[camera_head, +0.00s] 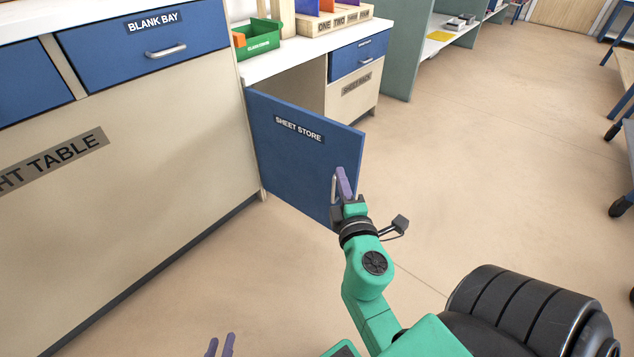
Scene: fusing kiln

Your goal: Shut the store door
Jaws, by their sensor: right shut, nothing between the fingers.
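The store door (285,155) is a blue panel labelled SHEET STORE. It stands swung out from the cabinet, its left edge at the cabinet and its right edge out over the floor. A pale upright handle (333,188) is near its free edge. My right gripper (343,182), with purple fingers, is shut and empty right beside the handle, in front of the door face; I cannot tell whether it touches. My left gripper (220,345) shows only its two purple fingertips at the bottom edge, apart with nothing visible between them.
Behind the door is the open cabinet bay under a white counter (285,58). On the counter are a green bin (259,42) and a wooden rack (330,25). The blank bay drawer (150,50) is shut. The floor right of the door is clear.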

